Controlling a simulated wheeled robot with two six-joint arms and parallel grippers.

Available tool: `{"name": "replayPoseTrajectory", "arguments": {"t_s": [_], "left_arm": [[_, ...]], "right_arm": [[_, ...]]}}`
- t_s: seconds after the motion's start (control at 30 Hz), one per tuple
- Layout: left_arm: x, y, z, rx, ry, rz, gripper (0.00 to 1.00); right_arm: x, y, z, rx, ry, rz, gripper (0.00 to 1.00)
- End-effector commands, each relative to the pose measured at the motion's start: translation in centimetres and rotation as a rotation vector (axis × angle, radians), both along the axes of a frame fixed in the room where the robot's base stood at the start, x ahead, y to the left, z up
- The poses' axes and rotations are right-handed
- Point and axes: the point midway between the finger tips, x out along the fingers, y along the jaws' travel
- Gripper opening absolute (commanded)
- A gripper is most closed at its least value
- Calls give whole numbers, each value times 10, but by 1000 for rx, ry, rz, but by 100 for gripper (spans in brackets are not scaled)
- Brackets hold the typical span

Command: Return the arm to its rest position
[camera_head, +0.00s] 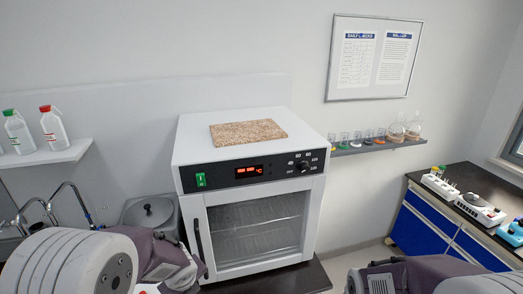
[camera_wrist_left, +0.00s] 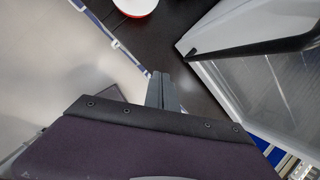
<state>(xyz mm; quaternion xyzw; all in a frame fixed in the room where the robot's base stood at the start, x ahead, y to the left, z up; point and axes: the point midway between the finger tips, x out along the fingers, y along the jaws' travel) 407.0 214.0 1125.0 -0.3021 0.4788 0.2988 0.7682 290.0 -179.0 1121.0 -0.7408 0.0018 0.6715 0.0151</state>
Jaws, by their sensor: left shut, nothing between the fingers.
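My left gripper (camera_wrist_left: 161,80) shows in the left wrist view with its two grey fingers together and nothing between them. It is above the edge of a dark bench top (camera_wrist_left: 178,50), left of the oven's glass door and dark handle. In the head view my left arm comes in at the bottom left, in front of the white oven (camera_head: 190,150); its fingers cannot be made out there. My right arm shows at the bottom right of the head view, and its gripper is out of the picture.
The oven door is shut, and a speckled board (camera_head: 247,132) lies on top. A red-rimmed white round thing (camera_wrist_left: 136,5) is on the bench. A blue cabinet (camera_head: 422,226) with equipment stands right.

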Motion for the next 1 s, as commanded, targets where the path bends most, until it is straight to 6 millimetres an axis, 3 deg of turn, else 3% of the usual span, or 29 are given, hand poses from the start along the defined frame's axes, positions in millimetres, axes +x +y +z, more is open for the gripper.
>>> {"name": "replayPoseTrajectory", "arguments": {"t_s": [0.03, 0.13, 0.3, 0.4, 0.5, 0.63, 1.0], "left_arm": [[-13, 2, -37, -73, -19, 184, 0], [-45, -1, -63, -271, -43, 688, 0], [-91, -19, -72, -520, -30, 1471, 0], [-109, -30, -75, -589, -11, 1843, 0], [-116, -37, -77, -621, -13, 2088, 0], [-117, -37, -77, -633, -31, 2202, 0], [-117, -37, -77, -634, -34, 2205, 0]], "right_arm": [[0, 0, -43, 0, -1, 0, 52], [0, 0, -72, 0, -1, 0, 52], [0, 0, -76, 0, -1, 0, 52], [0, 0, -73, 0, -2, 0, 52], [0, 0, -72, 0, -2, 0, 52], [0, 0, -73, 0, -2, 0, 52], [0, 0, -73, 0, -1, 0, 52]]}}
